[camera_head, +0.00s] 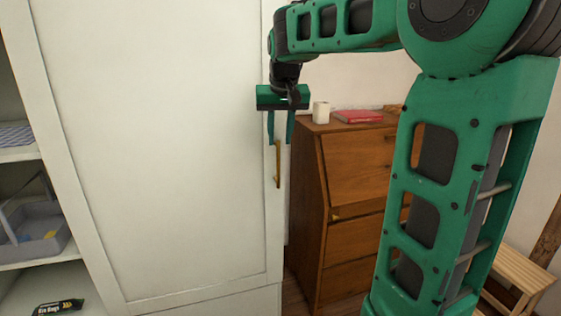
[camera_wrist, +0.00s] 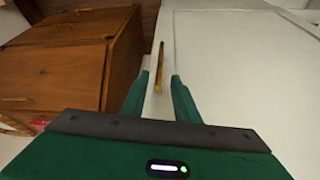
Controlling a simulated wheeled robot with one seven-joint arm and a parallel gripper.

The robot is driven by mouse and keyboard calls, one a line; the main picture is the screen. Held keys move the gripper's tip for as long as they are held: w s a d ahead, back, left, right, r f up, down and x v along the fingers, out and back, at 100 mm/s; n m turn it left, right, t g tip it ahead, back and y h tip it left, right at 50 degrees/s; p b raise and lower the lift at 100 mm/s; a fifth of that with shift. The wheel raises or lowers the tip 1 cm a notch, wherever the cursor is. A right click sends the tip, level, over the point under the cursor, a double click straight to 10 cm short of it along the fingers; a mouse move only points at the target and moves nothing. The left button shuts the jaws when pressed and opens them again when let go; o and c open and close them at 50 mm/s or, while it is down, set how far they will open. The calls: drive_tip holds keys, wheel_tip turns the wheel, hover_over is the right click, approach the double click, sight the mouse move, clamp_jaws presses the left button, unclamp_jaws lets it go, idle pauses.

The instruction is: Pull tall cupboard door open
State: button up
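The tall cupboard door (camera_head: 150,130) is a white panel filling the left half of the head view, and it looks shut. It also shows in the wrist view (camera_wrist: 235,70). Its brass bar handle (camera_head: 278,165) stands upright near the door's right edge. My gripper (camera_head: 281,138) points down just above the handle. In the wrist view the handle (camera_wrist: 159,68) shows ahead, between and beyond the two green fingertips (camera_wrist: 157,88). The fingers are apart with nothing seen gripped between them. Whether the fingertips overlap the handle's top end is unclear.
A wooden bureau (camera_head: 345,165) stands right of the cupboard, with a red book (camera_head: 358,116) and a white cup (camera_head: 320,112) on top. Open shelves at left hold a grey caddy (camera_head: 35,232). A slatted wooden stool (camera_head: 522,270) is at lower right.

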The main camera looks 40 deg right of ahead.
sight(279, 156)
drive_tip(key=x, duration=1)
drive_tip(key=shift+f, duration=0.1)
